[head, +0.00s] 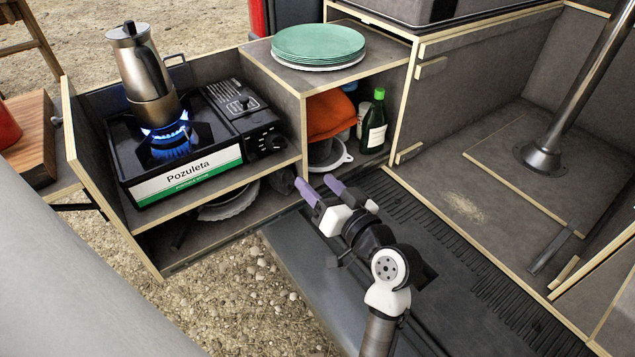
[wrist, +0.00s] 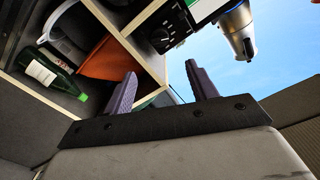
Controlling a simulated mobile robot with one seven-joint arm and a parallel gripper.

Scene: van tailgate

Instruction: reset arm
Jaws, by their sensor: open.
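My gripper (head: 321,191) has two purple fingers held apart with nothing between them. In the head view it is in front of the kitchen unit's lower shelf, above the dark ribbed sill. In the wrist view the gripper (wrist: 162,90) also shows open and empty. My arm comes up from the bottom of the head view. A moka pot (head: 146,75) stands upright over the lit blue flame of a camping stove (head: 197,165), up and left of my gripper. The pot also shows at the top right of the wrist view (wrist: 239,30).
Green plates (head: 318,42) are stacked on the upper shelf. Below are an orange cloth (head: 331,115), a green bottle (head: 374,122) and a white-rimmed pan (head: 333,156). A metal post (head: 580,85) stands right. The van floor (head: 470,200) is mostly clear.

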